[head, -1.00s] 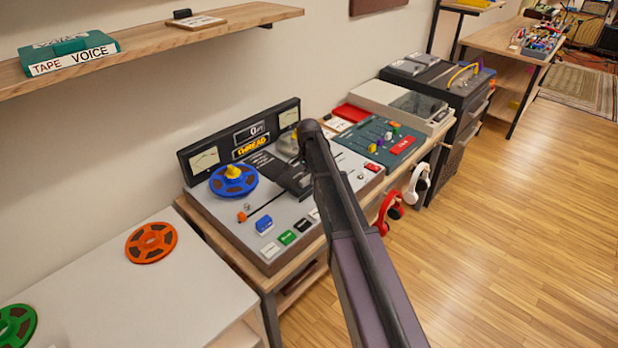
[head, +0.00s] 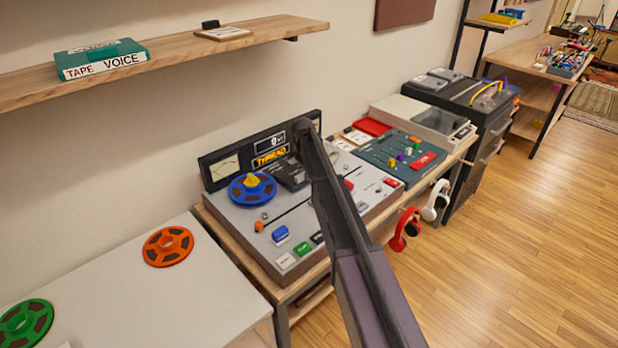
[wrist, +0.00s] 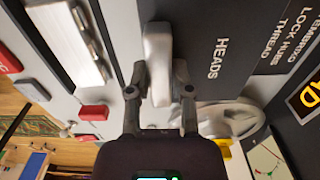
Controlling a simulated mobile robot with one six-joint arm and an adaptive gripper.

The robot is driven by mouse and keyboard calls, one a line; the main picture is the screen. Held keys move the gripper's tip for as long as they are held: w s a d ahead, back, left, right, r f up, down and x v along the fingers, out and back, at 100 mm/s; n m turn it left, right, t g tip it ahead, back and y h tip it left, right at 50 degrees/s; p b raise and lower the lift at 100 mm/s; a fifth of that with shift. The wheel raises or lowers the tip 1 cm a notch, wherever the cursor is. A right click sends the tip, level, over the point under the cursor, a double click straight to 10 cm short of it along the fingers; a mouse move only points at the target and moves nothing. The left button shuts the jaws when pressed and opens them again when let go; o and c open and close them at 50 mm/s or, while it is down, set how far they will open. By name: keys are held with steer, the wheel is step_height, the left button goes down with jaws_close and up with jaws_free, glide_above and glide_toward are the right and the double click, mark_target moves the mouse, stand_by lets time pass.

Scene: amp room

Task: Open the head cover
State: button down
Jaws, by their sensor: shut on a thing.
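The tape deck (head: 240,220) stands on a wooden bench, with a blue reel (head: 252,188) at its left. Its dark head cover (head: 290,173) is partly hidden behind my arm in the head view. In the wrist view a dark panel marked HEADS (wrist: 215,50) fills the upper middle, with a pale grey bar handle (wrist: 157,50) beside the lettering. My gripper (wrist: 158,93) is shut on the end of this handle, one finger on each side. My arm hides the gripper in the head view, and I cannot tell the cover's exact angle.
A green mixer panel (head: 403,160) lies to the right; red headphones (head: 404,230) hang at the bench front. A shelf (head: 160,55) overhangs at upper left. The floor on the right is clear.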

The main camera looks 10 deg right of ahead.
steer(key=c, duration=0.5)
jaws_free()
steer(key=shift+s+d, duration=0.1)
steer(key=s+d, duration=0.2)
steer(key=s, duration=0.1)
steer(key=s+d, duration=0.2)
steer(key=s, duration=0.1)
steer(key=s+d+p, duration=0.1)
steer(key=s+d, duration=0.2)
steer(key=shift+s+r, duration=0.3)
steer(key=shift+r, duration=0.1)
step_height(320, 180, up, 13)
steer(key=p, duration=1.3)
steer(key=s+f+n+b, duration=0.2)
steer(key=s, duration=0.4)
steer(key=s+f+n+b, duration=0.2)
steer(key=s, duration=0.4)
steer(key=s+f+n+b, duration=0.2)
steer(key=s+n, duration=0.1)
steer(key=s, duration=0.4)
steer(key=shift+s+f+b, duration=0.1)
steer(key=shift+f+b, duration=0.2)
steer(key=shift+b, duration=0.05)
